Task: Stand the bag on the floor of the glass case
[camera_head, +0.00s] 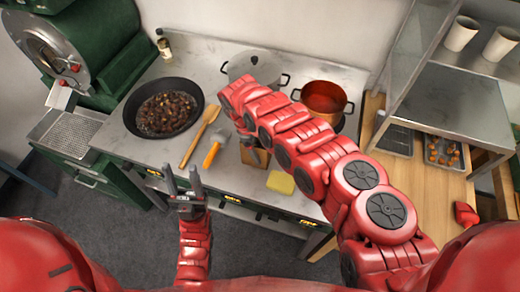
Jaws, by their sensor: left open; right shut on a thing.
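My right arm reaches over the counter, and its gripper (252,143) is mostly hidden behind the arm. It is shut on a small brown thing (256,158), seemingly the bag, of which only a part shows at the counter's front. I cannot tell whether it touches the counter. My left gripper (182,172) is open and empty, fingers upward, in front of the counter. The glass case (455,98) with a metal top stands at the right on a wooden counter. Inside its open front lie an empty tray (397,140) and a tray (428,157) of brown pieces.
A black pan (132,122) of chestnuts, a wooden spoon (199,137), an orange-handled tool (212,152), a steel pot (240,69), a red pot (324,100) and a yellow sponge (281,182) occupy the counter. Two cups (461,33) stand above the case. A green machine (88,48) is left.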

